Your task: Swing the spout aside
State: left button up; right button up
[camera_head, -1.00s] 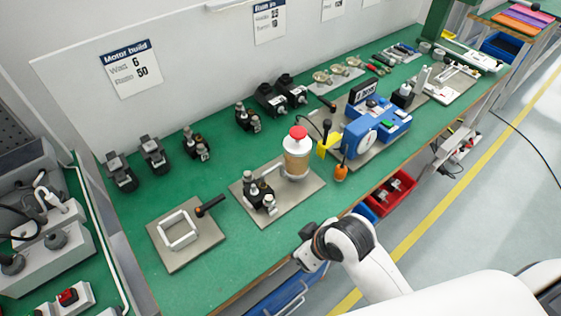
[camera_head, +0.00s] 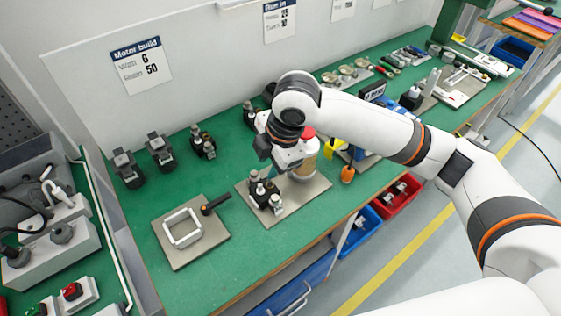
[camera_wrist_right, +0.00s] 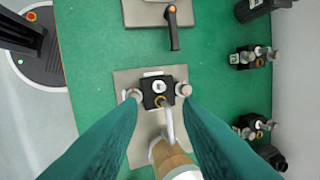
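The dispenser bottle (camera_head: 306,165), brown with a red cap, stands on a metal plate (camera_head: 310,189) and is partly hidden behind my right wrist. Its pale spout (camera_wrist_right: 168,121) shows in the right wrist view, reaching from the bottle (camera_wrist_right: 170,158) toward the black motor part (camera_wrist_right: 161,87). The motor part also shows in the head view (camera_head: 264,194), on the same plate. My right gripper (camera_wrist_right: 159,103) is open above the plate, its teal fingers on either side of the spout in the picture. I cannot tell its height above the spout. My left gripper is not in view.
A second plate with a white square frame (camera_head: 182,228) and a black-handled lever (camera_head: 215,204) lies to the left. Several black motor parts (camera_head: 160,150) stand along the back. A blue machine stands to the right, partly behind my arm. Green bench is bare at front left.

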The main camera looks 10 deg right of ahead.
jog(key=w+d+r+n+h, duration=0.1)
jog(key=w+d+r, duration=0.1)
jog(key=d+r, duration=0.2)
jog(key=d+x, duration=0.1)
jog(key=x, duration=1)
jog(key=shift+w+h, duration=0.25)
jog(key=shift+h, duration=0.05)
jog(key=shift+a+f, duration=0.1)
grip_shut()
